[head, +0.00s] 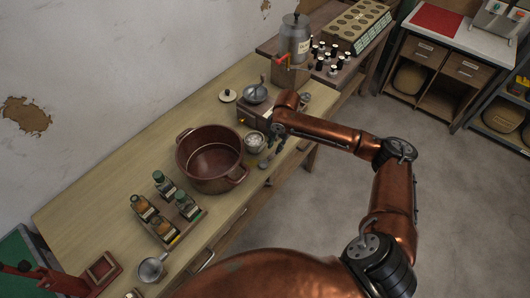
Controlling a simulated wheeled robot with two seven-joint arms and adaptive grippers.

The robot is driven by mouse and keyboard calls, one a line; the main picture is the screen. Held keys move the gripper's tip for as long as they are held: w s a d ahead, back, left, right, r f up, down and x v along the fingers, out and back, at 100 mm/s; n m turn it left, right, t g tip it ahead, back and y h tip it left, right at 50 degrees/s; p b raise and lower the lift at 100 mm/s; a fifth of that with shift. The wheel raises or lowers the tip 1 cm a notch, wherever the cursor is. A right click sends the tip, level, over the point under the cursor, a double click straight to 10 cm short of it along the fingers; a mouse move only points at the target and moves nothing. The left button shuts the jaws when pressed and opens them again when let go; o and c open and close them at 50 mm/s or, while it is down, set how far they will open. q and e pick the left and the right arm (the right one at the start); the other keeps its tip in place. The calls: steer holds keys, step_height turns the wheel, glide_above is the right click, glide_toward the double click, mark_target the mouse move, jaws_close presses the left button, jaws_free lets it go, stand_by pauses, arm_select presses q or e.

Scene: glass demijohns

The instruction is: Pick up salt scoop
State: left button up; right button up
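A small round pot (255,141) with white contents, perhaps salt, stands on the wooden bench just right of the large red-brown pot. I cannot make out a salt scoop for certain; it may be hidden by my gripper or too small to tell. My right gripper (267,160) points down beside the small pot, on its right, near the bench's front edge. Its dark fingers are small and partly merge with the background, so I cannot tell whether they are open or hold anything. My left gripper is not in view.
The large red-brown pot (211,158) stands left of the small pot. A tray of bottles (167,210) and a metal pan (152,269) are nearer. A scale-like device with a metal bowl (255,94) and a lid (227,96) stand behind. The bench's far-left strip is clear.

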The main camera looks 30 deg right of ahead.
mark_target(271, 156)
steer(key=shift+a+f, duration=0.15)
steer(key=shift+f, duration=0.8)
steer(key=shift+w+a+f, duration=0.15)
steer(key=shift+a+f, duration=0.05)
steer(key=shift+f, duration=0.05)
steer(key=f, duration=0.3)
steer(key=f+b, duration=0.1)
steer(key=shift+w+a+f, duration=0.25)
steer(key=shift+w+f, duration=0.15)
steer(key=shift+c, duration=0.5)
steer(key=shift+s, duration=0.1)
jaws_close()
